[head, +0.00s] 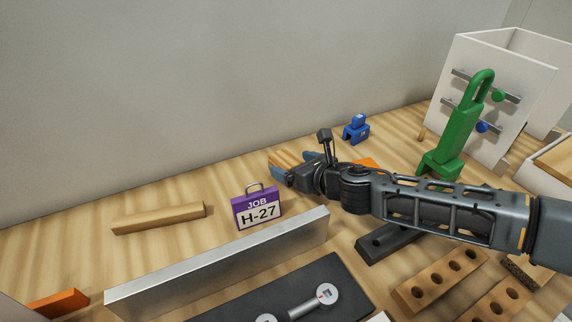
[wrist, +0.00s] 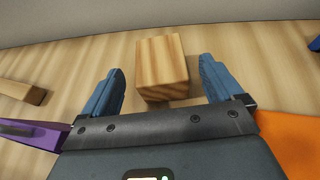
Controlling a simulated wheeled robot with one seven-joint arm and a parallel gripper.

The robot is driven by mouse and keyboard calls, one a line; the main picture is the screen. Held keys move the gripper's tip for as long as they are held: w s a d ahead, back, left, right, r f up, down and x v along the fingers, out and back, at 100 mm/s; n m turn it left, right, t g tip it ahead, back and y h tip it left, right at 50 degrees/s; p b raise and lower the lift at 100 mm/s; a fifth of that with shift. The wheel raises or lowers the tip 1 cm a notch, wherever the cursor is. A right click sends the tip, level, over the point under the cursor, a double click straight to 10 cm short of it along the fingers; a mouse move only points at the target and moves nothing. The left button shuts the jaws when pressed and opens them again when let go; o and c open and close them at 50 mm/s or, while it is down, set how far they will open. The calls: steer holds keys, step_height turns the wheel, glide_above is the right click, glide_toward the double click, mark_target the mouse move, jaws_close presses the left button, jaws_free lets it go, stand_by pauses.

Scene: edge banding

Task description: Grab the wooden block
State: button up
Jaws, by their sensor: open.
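The wooden block (wrist: 162,66) is a light, striped, box-shaped piece on the table, straight ahead in the wrist view. My gripper (wrist: 160,72) is open, with one blue finger on each side of the block and a visible gap at both sides. The block's near end reaches back between the fingers, and nothing is gripped. In the head view my gripper (head: 290,163) is low over the table near the wall, and its fingers mostly hide the block.
A long wooden bar (head: 158,218) lies farther left. A blue piece (head: 356,129) and a green clamp-like object (head: 459,135) stand to the right. A grey metal strip (head: 225,262) stands in front. An orange piece (wrist: 290,140) is close at right.

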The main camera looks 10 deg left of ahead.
mark_target(288, 160)
steer(key=shift+x, duration=2.05)
steer(key=shift+w+r, duration=0.1)
steer(key=shift+r, duration=0.05)
steer(key=c, duration=1.1)
steer(key=shift+c, duration=0.2)
